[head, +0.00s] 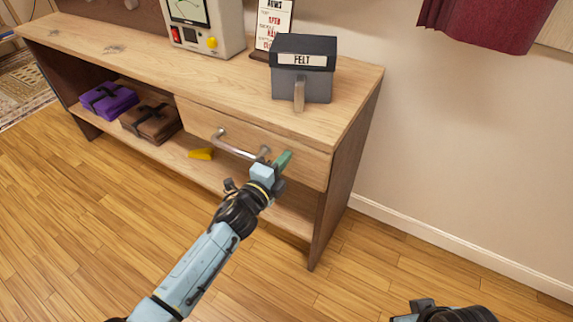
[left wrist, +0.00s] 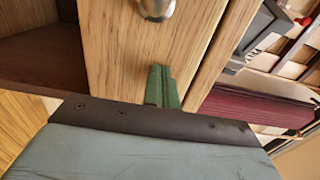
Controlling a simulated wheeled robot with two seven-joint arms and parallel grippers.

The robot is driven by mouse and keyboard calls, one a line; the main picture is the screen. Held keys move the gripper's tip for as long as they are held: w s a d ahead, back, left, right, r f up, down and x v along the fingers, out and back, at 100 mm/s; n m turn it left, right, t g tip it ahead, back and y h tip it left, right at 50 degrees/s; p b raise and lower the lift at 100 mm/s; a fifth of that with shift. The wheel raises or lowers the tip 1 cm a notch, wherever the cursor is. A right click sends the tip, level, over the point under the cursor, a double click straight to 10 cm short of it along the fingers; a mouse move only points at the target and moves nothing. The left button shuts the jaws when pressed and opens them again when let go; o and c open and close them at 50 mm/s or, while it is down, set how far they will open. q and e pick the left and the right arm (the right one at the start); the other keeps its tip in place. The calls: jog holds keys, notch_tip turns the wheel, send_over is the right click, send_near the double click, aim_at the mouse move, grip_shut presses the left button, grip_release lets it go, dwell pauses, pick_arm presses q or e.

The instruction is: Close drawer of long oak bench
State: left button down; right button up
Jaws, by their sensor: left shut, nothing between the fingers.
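The long oak bench (head: 345,110) runs from the far left to the right of the head view. Its drawer (head: 305,152) is under the right part of the top and has a metal bar handle (head: 238,150). The drawer front also shows in the left wrist view (left wrist: 115,60), with one handle end (left wrist: 157,8). My left gripper (head: 284,160) is shut and empty, its green fingertips at the drawer front, right of the handle. I cannot tell if they touch it. The drawer looks nearly flush. Part of my right arm shows at the bottom right; its fingers are not visible.
On the bench top stand a grey box labelled FELT (head: 303,85), a sign (head: 270,22) and a device with a screen (head: 205,28). Purple (head: 108,100) and brown (head: 150,121) folded bundles and a yellow item (head: 201,154) lie on the lower shelf. The wooden floor in front is clear.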

pick_arm(q)
jog(key=shift+w+d+r, duration=0.1)
jog(key=shift+d+r, duration=0.05)
jog(key=shift+r, duration=0.1)
pick_arm(e)
jog(key=shift+r, duration=0.1)
